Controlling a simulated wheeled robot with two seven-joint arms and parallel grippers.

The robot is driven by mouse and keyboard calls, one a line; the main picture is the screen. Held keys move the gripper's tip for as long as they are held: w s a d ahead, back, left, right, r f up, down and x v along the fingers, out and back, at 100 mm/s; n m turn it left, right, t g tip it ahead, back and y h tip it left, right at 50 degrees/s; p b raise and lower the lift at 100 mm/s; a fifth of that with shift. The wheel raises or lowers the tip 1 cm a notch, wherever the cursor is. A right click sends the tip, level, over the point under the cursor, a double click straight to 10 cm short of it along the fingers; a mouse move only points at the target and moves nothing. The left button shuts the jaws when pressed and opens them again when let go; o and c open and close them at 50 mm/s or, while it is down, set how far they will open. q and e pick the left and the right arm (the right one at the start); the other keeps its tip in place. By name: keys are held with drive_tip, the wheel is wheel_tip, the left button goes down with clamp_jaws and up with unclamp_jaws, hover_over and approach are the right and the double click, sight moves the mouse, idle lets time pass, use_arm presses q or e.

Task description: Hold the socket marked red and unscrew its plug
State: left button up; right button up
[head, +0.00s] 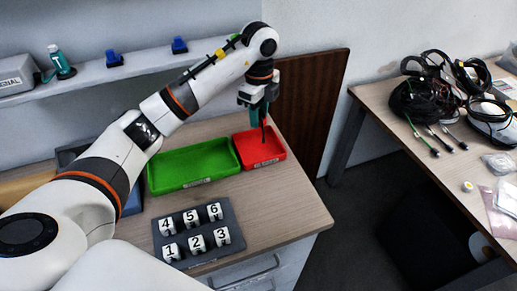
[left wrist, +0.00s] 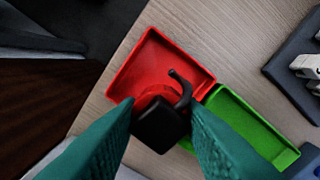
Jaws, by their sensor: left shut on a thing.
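My left gripper (head: 258,112) hangs over the red tray (head: 270,160) at the right end of the desk. In the left wrist view its two teal fingers (left wrist: 162,138) are shut on a black blocky piece (left wrist: 159,128). A short curved black cable (left wrist: 184,84) sticks out beside this piece. A red rounded part (left wrist: 150,97) shows just behind it; I cannot tell whether the two are joined. The piece is in front of the red tray (left wrist: 135,62) in this view. Socket and plug cannot be told apart clearly. My right gripper is not in view.
A green tray (head: 192,166) adjoins the red one. A dark rack (head: 192,233) with several numbered white blocks stands in front. A shelf (head: 130,72) with blue items runs behind. Another table (head: 440,180) at right holds headsets and cables. The desk's front right is clear.

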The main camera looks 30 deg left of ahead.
sight(258, 149)
use_arm(q)
drive_tip(key=shift+f+n, duration=0.15)
drive_tip(key=shift+n, duration=0.25)
wheel_tip(258, 149, down, 10)
drive_tip(key=shift+a+r+p, duration=0.1)
drive_tip(key=shift+p, duration=0.55)
drive_tip(key=o, duration=1.1)
drive_tip(key=shift+c, duration=0.2)
